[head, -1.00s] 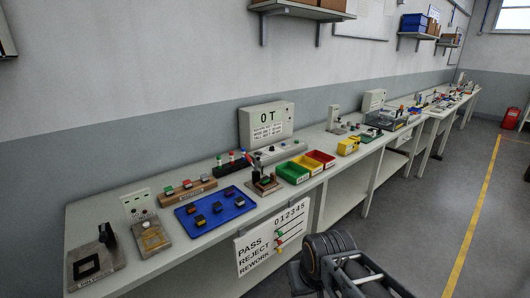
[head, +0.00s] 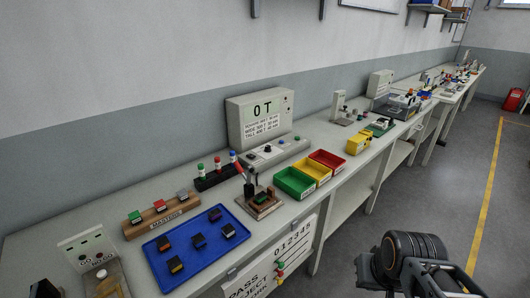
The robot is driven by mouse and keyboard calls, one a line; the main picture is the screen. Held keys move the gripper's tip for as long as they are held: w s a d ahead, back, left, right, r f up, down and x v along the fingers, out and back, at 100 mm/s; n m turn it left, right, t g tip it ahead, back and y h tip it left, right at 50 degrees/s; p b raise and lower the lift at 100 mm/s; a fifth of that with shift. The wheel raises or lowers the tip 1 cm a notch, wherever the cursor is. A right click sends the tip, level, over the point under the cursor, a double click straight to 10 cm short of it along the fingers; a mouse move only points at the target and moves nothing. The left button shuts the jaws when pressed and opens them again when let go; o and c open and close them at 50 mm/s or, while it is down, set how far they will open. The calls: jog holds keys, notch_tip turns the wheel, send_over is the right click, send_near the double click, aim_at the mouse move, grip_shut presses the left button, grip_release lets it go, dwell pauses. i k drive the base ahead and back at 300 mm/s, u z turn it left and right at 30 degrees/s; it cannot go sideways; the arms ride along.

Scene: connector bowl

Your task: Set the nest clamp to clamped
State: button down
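A small fixture (head: 264,203) with a brown base, which looks like the nest with its clamp, stands near the front edge of the bench, between the blue tray and the green bin. A dark part with a red-tipped lever (head: 241,169) rises at its back left, tilted to the left. A small green-topped piece seems to sit in the nest. At this size I cannot tell whether the clamp presses on it. Part of my arm shows at the lower right, well apart from the fixture; the fingertips of my gripper are not in view.
The blue tray (head: 160,262) with several connectors lies left of the fixture. Green (head: 290,190), yellow and red bins stand to its right. A display box (head: 262,118) stands behind. A sign hangs on the bench front.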

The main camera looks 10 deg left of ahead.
aim_at(247, 179)
jog(key=u, duration=0.35)
jog(key=i, duration=0.7)
jog(key=u, duration=0.95)
jog(key=i, duration=0.25)
jog(key=u, duration=0.2)
